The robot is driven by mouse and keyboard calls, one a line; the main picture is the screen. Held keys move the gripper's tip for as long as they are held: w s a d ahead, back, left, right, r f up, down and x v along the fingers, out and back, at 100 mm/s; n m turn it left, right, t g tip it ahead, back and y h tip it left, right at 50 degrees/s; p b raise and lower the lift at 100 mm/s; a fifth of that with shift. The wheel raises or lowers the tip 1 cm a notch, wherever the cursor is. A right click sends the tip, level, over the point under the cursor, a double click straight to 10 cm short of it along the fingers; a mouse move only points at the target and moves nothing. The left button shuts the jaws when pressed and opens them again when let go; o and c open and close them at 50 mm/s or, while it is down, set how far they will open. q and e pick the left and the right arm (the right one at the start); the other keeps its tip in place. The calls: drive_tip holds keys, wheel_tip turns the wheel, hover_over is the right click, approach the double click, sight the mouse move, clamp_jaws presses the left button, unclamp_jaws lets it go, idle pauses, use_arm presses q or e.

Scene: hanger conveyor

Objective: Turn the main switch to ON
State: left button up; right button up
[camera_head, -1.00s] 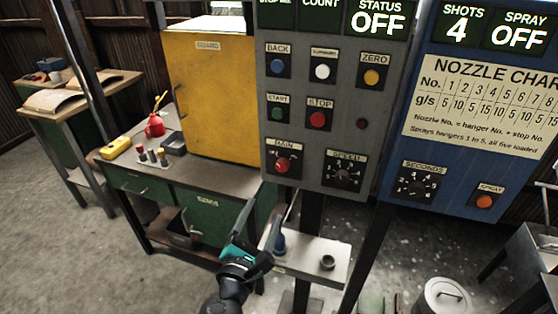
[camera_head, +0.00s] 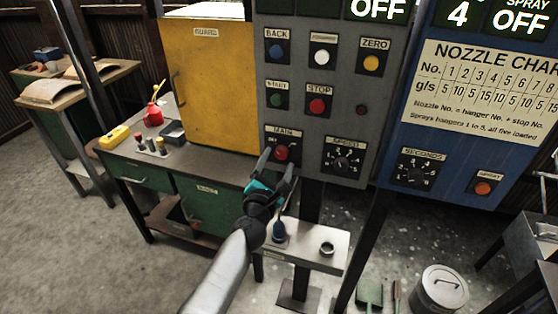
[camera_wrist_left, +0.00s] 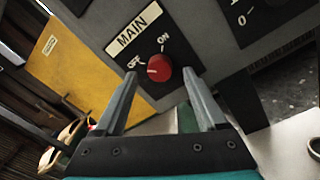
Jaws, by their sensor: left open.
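The main switch (camera_head: 281,153) is a red knob on a black plate labelled MAIN, low on the grey control panel (camera_head: 330,120). In the left wrist view the red knob (camera_wrist_left: 159,68) has a white mark pointing toward OFF, at its left; ON is printed above it. My left gripper (camera_head: 279,160) is open just in front of and below the knob. In the wrist view its two fingers (camera_wrist_left: 160,95) stand apart, one to each side of the knob's lower part, with nothing between them. I cannot tell whether they touch it. My right gripper is out of view.
The SPEED dial (camera_head: 343,157) sits right of the switch, and the STOP button (camera_head: 318,105) above. A yellow guard cabinet (camera_head: 212,85) stands left. Below the panel is a small shelf (camera_head: 310,245) with a blue-handled item. The blue spray panel (camera_head: 440,150) stands right.

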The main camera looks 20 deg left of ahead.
use_arm(q)
drive_tip(key=shift+w, duration=1)
clamp_jaws()
